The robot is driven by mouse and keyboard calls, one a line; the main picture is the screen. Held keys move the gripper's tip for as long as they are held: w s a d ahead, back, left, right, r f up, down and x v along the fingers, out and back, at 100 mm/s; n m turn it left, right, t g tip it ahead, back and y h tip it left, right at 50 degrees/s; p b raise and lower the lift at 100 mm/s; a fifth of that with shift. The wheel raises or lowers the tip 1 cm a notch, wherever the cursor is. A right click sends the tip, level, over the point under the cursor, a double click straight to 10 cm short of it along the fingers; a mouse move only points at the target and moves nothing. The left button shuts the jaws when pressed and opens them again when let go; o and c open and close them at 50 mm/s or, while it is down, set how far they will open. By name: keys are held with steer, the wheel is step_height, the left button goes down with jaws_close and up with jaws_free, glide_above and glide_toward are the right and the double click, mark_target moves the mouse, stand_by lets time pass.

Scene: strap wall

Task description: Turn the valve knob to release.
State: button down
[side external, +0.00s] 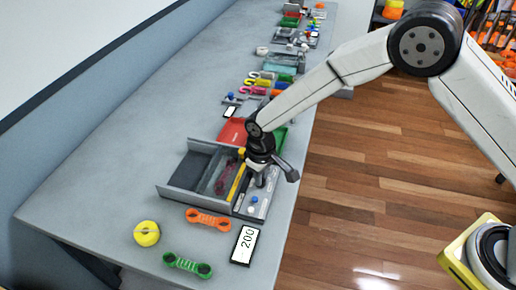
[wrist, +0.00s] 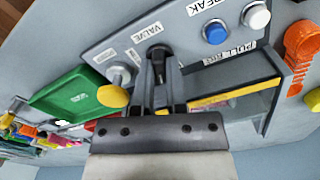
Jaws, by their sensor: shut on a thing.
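The valve knob (wrist: 157,49) is a dark round knob on a light grey panel (wrist: 185,25), beside a white label reading VALVE. My gripper (wrist: 160,68) reaches up to it in the wrist view, with its two narrow fingers shut on the knob. The fingers partly hide the knob's lower side. In the side view my gripper (side external: 260,172) points down at the panel (side external: 246,209) on the bench, and the arm's end hides the knob there. I cannot tell the knob's turn angle.
On the panel are a blue button (wrist: 215,33) and a white button (wrist: 256,15). A grey open box (side external: 174,191) adjoins it. Orange (side external: 208,219) and green (side external: 187,265) pieces, a yellow roll (side external: 147,233) and a "200" display (side external: 244,245) lie nearby.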

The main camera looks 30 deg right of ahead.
steer(key=m, duration=1.3)
steer(key=shift+m, duration=0.4)
steer(key=c, duration=0.7)
jaws_free()
steer(key=shift+o, duration=0.2)
steer(key=shift+r, duration=3.9)
